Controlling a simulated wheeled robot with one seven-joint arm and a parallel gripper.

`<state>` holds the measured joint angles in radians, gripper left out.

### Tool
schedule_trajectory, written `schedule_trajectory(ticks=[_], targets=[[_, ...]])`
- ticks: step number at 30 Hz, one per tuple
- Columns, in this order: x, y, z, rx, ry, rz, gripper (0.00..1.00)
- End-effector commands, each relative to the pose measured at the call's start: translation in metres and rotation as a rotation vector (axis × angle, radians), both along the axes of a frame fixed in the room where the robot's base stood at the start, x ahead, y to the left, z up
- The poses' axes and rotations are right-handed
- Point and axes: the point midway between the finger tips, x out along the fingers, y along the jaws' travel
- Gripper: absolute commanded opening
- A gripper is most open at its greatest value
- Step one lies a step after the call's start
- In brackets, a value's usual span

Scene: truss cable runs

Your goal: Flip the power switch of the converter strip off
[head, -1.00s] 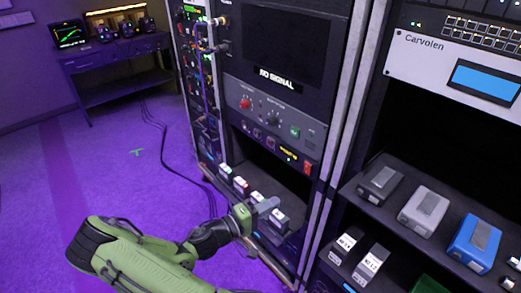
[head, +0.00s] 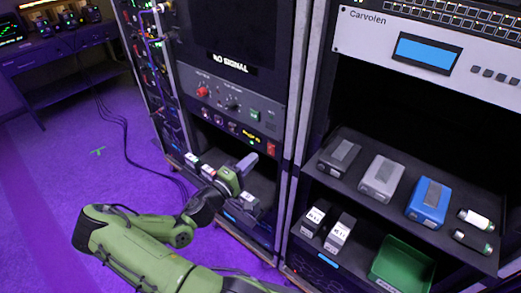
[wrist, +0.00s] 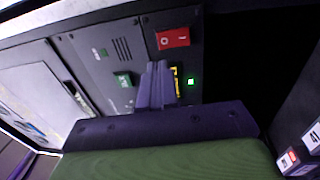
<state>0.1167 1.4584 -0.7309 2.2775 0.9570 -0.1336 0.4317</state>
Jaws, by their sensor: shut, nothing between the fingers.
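In the wrist view the red switch (wrist: 173,38) shows white marks, and a green lamp (wrist: 191,82) glows on the panel. My gripper (head: 247,163) is shut and empty, just below and left of the switch in the head view. In the wrist view its fingers (wrist: 156,84) point at the panel below the switch and partly hide the yellow readout. I cannot tell whether the fingertips touch the panel.
Below the strip is an open bay with several small labelled blocks (head: 208,171). A rack post (head: 296,110) stands right of the switch. Purple floor is open at left.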

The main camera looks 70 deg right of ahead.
Motion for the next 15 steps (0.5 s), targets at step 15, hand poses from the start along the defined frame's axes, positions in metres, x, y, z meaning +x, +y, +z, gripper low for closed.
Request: schedule_trajectory(ticks=[15], targets=[[-0.021,-0.048,0.006,0.0,0.0,0.001,0.0]])
